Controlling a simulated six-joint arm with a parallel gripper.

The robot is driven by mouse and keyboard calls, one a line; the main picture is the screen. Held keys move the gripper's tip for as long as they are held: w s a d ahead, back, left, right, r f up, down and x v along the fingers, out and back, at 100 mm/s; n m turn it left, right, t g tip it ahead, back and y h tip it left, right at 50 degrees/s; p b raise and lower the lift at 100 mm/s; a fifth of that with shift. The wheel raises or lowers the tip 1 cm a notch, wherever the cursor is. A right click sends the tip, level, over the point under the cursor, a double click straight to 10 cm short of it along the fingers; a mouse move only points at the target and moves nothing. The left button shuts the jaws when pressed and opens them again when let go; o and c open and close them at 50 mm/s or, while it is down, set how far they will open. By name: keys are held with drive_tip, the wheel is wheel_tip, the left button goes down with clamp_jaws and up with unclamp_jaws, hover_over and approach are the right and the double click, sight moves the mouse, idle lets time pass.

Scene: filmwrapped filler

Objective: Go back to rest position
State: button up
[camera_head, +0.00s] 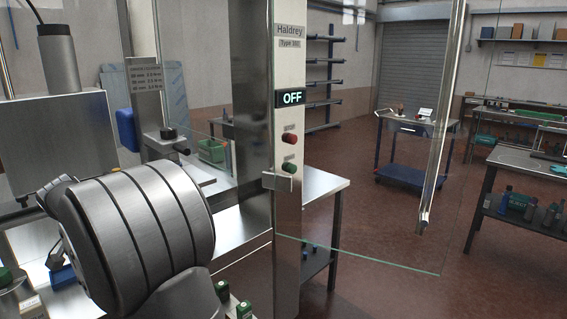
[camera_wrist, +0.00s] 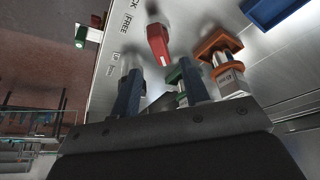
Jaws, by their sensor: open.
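My gripper (camera_wrist: 162,78) shows in the wrist view as two dark bluish fingers standing apart, with nothing clearly held between them. A green-topped item (camera_wrist: 176,74) stands close to the right finger; whether it touches the finger cannot be told. A red handle-like part (camera_wrist: 157,42) lies beyond the fingertips. An orange-collared item with a metal body (camera_wrist: 228,78) is to the right of the fingers. In the head view the gripper cannot be made out; a large grey ribbed body, apparently my arm, fills the lower left.
The machine's post carries an OFF display (camera_head: 291,97), a red button (camera_head: 290,138) and a green button (camera_head: 289,168). A glass panel (camera_head: 360,257) is to its right. Green-topped items (camera_head: 243,309) stand at the bottom. A blue trolley (camera_head: 402,172) stands on open floor behind.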

drive_tip(key=x, duration=0.6)
drive_tip(key=shift+w+f, duration=0.2)
drive_tip(key=shift+f, duration=0.1)
drive_tip(key=shift+r, duration=0.1)
drive_tip(key=v, duration=1.8)
drive_tip(key=x, duration=1.8)
drive_tip(key=shift+n, duration=0.3)
drive_tip(key=shift+d+n, duration=0.15)
drive_tip(key=shift+n, duration=0.15)
drive_tip(key=v, duration=1.7)
drive_tip(key=w+f+n, duration=0.1)
drive_tip(key=f+n, duration=0.1)
drive_tip(key=f, duration=0.2)
drive_tip(key=w+f+n+y, duration=0.1)
drive_tip(key=w+f, duration=0.1)
drive_tip(key=f, duration=0.2)
drive_tip(key=w+f+n+g+y, duration=0.1)
drive_tip(key=w+f+n, duration=0.1)
drive_tip(key=f, duration=0.2)
drive_tip(key=shift+f+n, duration=0.25)
drive_tip(key=shift+n, duration=0.05)
